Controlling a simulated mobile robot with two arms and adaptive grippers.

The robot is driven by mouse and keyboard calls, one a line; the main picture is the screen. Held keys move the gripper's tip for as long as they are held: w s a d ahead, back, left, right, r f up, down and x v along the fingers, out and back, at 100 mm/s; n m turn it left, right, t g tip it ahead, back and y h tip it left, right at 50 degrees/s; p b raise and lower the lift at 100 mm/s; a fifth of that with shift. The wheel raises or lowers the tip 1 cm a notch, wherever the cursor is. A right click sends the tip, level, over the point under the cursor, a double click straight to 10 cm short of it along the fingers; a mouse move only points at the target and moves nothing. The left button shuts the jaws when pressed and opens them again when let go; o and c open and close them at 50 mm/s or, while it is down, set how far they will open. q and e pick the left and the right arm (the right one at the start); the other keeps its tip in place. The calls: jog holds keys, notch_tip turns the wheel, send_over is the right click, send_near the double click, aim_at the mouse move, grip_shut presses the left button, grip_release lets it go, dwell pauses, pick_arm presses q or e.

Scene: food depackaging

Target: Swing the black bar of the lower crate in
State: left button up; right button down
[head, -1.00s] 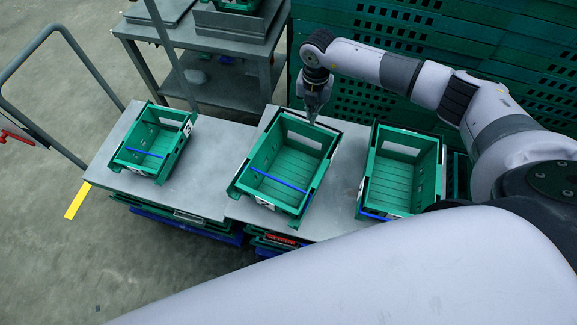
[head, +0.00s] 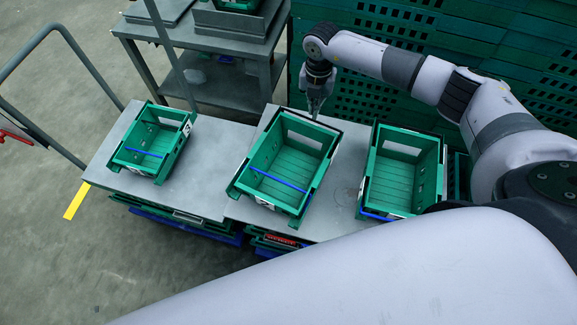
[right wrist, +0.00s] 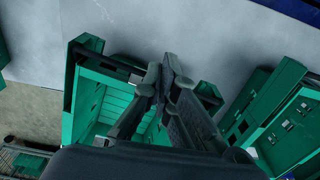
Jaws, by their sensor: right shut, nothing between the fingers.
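The middle green crate (head: 240,186) stands on the grey table top, with a black bar (head: 313,123) along its far rim and a blue bar (head: 278,179) across its near part. I cannot tell which crate counts as the lower one. My right gripper (head: 315,116) is shut and empty, pointing down at the far rim of this crate, by the black bar. Whether it touches the bar is unclear. In the right wrist view the closed fingertips (right wrist: 163,76) are over the green crate (right wrist: 72,95) and hide part of its rim. My left gripper is out of view.
A second green crate (head: 364,188) stands close on the right, and a smaller one (head: 122,157) on the left. A wall of stacked green crates (head: 385,110) rises behind. Bare grey table (head: 211,157) shows between the left and middle crates.

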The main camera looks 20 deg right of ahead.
jog(key=shift+w+d, duration=0.3)
jog(key=shift+d, duration=0.1)
jog(key=shift+f+b, duration=0.1)
jog(key=shift+b, duration=0.2)
jog(key=shift+f+b, duration=0.5)
jog(key=shift+f, duration=0.2)
jog(key=shift+s+a+r, duration=0.1)
